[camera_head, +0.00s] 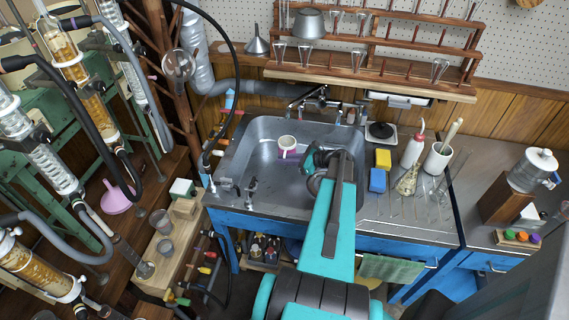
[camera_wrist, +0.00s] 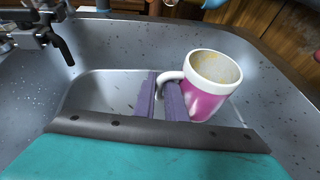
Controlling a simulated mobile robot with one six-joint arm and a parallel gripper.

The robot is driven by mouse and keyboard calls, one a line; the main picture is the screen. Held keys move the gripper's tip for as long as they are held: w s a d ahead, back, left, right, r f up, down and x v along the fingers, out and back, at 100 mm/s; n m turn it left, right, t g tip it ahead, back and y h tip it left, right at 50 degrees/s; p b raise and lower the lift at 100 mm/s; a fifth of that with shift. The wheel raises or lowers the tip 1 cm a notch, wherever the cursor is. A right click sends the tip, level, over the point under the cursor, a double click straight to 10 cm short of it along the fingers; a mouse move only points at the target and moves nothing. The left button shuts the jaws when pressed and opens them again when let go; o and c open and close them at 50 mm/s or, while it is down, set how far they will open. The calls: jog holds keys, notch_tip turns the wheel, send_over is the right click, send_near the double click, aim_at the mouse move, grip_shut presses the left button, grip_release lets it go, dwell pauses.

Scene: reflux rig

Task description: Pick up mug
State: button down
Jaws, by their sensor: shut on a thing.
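The mug (camera_head: 287,142) is pink with a white rim and handle, and is inside or just over the steel sink in the head view. In the wrist view the mug (camera_wrist: 207,92) is right of centre, nearly upright, its mouth showing a stained inside. My gripper (camera_wrist: 161,84) has two purple fingers, one on each side of the mug's handle, shut on it. In the head view my arm reaches into the sink from the front and hides part of my gripper. I cannot tell whether the mug's base touches the sink floor.
The sink (camera_head: 236,160) has walls around the mug and a faucet (camera_head: 318,100) behind. Right of it stand yellow (camera_head: 383,159) and blue sponges (camera_head: 377,180), a white bottle (camera_head: 413,150) and a white cup (camera_head: 437,160). Glass columns and hoses crowd the left.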

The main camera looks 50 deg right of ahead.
jog(key=shift+r, duration=0.45)
jog(key=shift+r, duration=0.1)
dwell(0.5)
jog(key=shift+r+p, duration=1.3)
jog(key=shift+r, duration=1.2)
